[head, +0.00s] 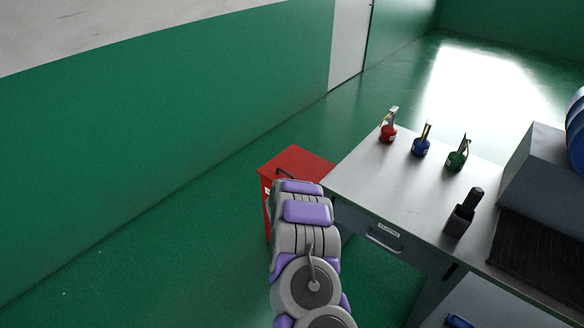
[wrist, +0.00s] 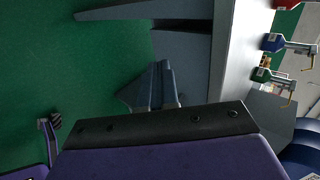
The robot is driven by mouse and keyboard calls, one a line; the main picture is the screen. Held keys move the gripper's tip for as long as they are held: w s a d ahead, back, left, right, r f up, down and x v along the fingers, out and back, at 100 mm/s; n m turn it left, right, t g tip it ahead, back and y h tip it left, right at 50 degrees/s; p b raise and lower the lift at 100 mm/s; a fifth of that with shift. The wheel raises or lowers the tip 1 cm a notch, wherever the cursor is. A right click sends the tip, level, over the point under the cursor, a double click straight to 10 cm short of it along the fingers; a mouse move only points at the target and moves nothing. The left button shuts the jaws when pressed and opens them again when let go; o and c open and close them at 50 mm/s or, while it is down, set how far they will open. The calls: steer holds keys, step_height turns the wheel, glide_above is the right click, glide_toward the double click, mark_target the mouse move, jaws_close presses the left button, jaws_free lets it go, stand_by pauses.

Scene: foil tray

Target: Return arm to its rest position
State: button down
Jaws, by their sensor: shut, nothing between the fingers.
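My arm, grey with purple pads, reaches up from the bottom of the head view and ends in front of the red cabinet (head: 295,161), left of the workbench. The jaws cannot be made out in the head view. In the wrist view my gripper (wrist: 160,68) shows as grey fingers beyond a dark bar and a purple housing. The fingers are together and empty. Green floor shows to their left and the grey bench structure behind and to their right. No foil tray is in view.
The workbench (head: 353,177) bears a red bottle (head: 388,134), a blue bottle (head: 420,148), a green bottle (head: 456,160) and a black holder (head: 460,220). A grey box (head: 540,165) stands at the right. The floor (head: 150,255) left of my arm is clear.

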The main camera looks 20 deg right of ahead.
steer(key=w+a+r+n+t+y, duration=0.35)
steer(key=a+r+n+y, duration=0.45)
steer(key=a+r, duration=0.9)
steer(key=s+a+r+n+g+y, duration=0.2)
steer(key=s+a+r+n+y, duration=0.2)
steer(key=s+a+r+n, duration=0.5)
steer(key=s+r+n+g, duration=0.2)
steer(key=s+r+n, duration=0.2)
steer(key=s, duration=0.6)
steer(key=s+r+n+g, duration=0.2)
steer(key=s+r+n, duration=0.15)
steer(key=s, duration=0.75)
steer(key=s+d+n+g+h, duration=0.2)
steer(key=s+d, duration=0.4)
steer(key=s, duration=0.6)
steer(key=s+d+n+g+h, duration=0.2)
steer(key=s+d, duration=0.4)
steer(key=s, duration=0.6)
steer(key=shift+s+d+r+g, duration=0.2)
steer(key=shift+s+d+g, duration=0.1)
steer(key=shift+d+g, duration=0.15)
